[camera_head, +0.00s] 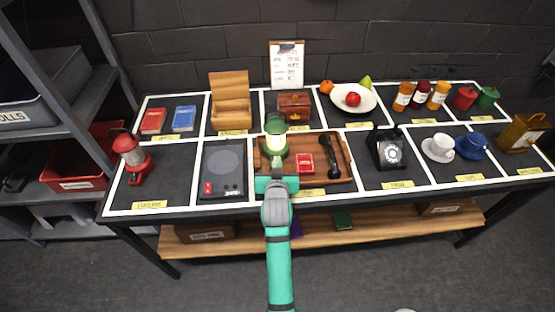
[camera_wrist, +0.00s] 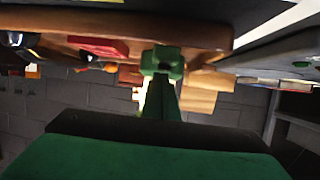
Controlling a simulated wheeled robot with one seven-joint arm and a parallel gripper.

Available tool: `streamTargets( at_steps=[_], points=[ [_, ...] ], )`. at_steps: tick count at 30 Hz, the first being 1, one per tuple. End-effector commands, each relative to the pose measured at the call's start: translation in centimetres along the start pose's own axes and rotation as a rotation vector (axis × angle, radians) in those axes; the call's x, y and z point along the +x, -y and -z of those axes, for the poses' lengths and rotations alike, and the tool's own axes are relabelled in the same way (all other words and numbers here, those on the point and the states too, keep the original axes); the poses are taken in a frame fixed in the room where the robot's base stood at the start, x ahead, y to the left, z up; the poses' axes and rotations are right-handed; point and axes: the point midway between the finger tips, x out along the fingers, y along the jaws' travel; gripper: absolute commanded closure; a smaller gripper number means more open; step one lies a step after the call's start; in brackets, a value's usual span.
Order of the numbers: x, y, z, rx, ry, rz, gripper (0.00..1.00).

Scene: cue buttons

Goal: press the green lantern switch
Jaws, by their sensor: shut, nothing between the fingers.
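The green lantern (camera_head: 275,145) stands upright on a wooden tray (camera_head: 316,183) in the middle of the table. It has a green top and base and a pale glass. My gripper (camera_head: 277,178) is shut and empty, low at the tray's front edge, just in front of the lantern. In the wrist view, which looks upside down, the lantern's green base (camera_wrist: 163,58) is ahead, with a small dark part on its front that may be the switch. I cannot tell whether my gripper touches it. A red lantern (camera_head: 131,158) stands at the table's left end.
A red box (camera_head: 304,163) and a black telephone handset (camera_head: 333,157) lie on the tray, right of the lantern. A hotplate (camera_head: 222,172) is to the left. A black telephone (camera_head: 388,150) stands to the right. An open wooden box (camera_head: 230,105) is behind.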

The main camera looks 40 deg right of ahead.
Motion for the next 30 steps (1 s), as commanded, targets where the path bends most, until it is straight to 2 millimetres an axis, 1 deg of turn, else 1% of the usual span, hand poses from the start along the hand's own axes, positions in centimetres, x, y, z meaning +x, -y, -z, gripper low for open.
streamTargets(
  at_steps=[9, 12, 20, 30],
  points=[
    [0.0, 0.0, -0.1, 0.000, 0.000, 0.000, 1.00],
    [0.1, 0.0, -1.0, -0.001, 0.002, 0.000, 1.00],
    [0.1, 0.0, -1.0, -0.001, 0.004, 0.000, 1.00],
    [-0.3, 0.0, 0.2, 0.000, 0.002, 0.000, 1.00]
  ],
)
